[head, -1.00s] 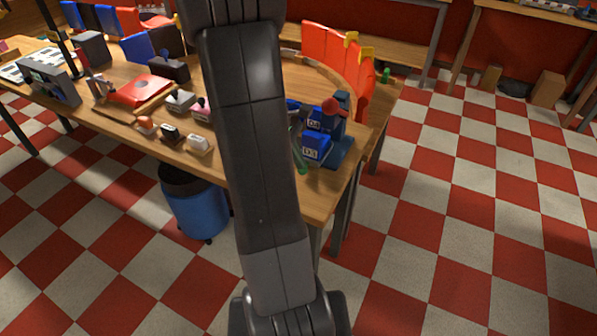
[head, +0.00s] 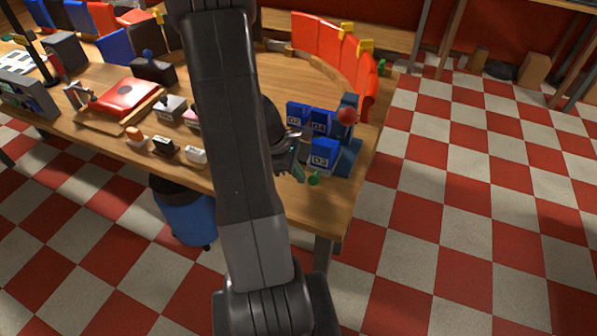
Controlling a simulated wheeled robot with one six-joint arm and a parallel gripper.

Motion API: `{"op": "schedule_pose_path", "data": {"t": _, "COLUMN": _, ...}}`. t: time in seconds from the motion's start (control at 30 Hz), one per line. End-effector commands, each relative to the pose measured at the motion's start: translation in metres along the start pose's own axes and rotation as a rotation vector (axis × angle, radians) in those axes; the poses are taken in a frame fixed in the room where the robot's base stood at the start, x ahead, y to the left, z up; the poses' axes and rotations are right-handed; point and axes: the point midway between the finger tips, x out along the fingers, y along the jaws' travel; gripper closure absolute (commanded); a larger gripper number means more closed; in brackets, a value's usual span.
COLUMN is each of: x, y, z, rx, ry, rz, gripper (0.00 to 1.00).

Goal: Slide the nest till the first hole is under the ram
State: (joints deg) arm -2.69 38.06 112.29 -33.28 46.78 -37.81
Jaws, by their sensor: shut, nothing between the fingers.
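A small blue press (head: 349,140) with a red ball knob (head: 347,115) stands near the right end of the wooden table. Its ram and the nest with its holes cannot be made out; blue blocks and my gripper crowd that spot. My gripper (head: 296,146) shows just right of my arm, left of the press and beside the blue block marked D3 (head: 323,155). It is shut and holds nothing. I cannot tell whether it touches anything. A green piece with a round end (head: 313,179) lies just below it, near the table's front edge.
More blue labelled blocks (head: 297,114) stand behind my gripper. Tall red panels (head: 330,48) curve along the back. Small boxes (head: 196,155) line the front edge to the left, near a red-topped tray (head: 130,98). My arm hides part of the table.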

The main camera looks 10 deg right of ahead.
Motion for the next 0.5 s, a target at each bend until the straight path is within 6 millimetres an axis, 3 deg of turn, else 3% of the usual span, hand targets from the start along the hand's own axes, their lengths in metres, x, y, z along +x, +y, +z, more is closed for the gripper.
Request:
{"op": "schedule_pose_path", "data": {"t": 0.3, "x": 0.001, "y": 0.0, "z": 0.001, "rx": 0.0, "ry": 0.0, "rz": 0.0, "gripper": 1.0}}
{"op": "schedule_pose_path", "data": {"t": 0.5, "x": 0.006, "y": -0.002, "z": 0.012, "rx": 0.001, "ry": -0.001, "rz": 0.001, "gripper": 1.0}}
